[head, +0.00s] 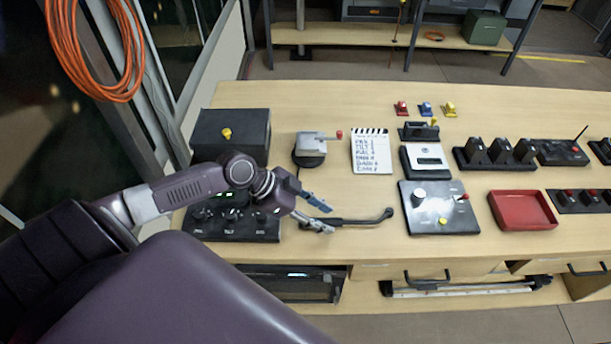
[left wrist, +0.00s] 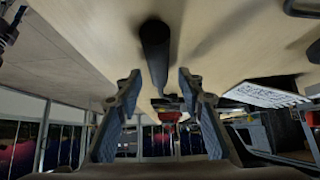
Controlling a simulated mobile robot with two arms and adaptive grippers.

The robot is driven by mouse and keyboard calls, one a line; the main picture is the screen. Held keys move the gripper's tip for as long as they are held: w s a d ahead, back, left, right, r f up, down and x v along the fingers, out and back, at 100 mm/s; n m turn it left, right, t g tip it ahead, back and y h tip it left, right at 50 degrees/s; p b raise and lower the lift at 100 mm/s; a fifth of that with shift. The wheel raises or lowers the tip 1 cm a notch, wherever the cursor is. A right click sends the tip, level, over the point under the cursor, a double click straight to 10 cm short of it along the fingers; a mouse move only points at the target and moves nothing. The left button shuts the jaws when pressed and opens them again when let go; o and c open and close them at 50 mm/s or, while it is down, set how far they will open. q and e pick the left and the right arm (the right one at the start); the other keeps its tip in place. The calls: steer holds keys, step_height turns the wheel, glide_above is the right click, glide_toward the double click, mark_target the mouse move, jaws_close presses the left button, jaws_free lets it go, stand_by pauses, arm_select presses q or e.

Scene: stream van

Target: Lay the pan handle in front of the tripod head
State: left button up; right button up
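The pan handle (head: 362,221) is a thin black bar with a bent right end. It lies roughly left to right on the desk, in front of the tripod head. The tripod head (head: 310,145) has a grey top, a round black base and a lever with a red knob. My left gripper (head: 330,220) is open at the left part of the handle, and its fingers hide some of it. In the left wrist view a dark rod (left wrist: 156,50) shows between the open fingers (left wrist: 158,88), with a gap on both sides. My right gripper is not in view.
A slate board (head: 371,153) lies right of the tripod head. A black box (head: 231,133) and a knob panel (head: 225,226) are at left. A grey control panel (head: 438,207) is close to the handle's right end, with a red tray (head: 522,210) beyond it.

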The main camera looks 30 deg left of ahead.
arm_select(q)
steer(key=v, duration=1.1)
steer(key=shift+s, duration=0.1)
stand_by(0.5)
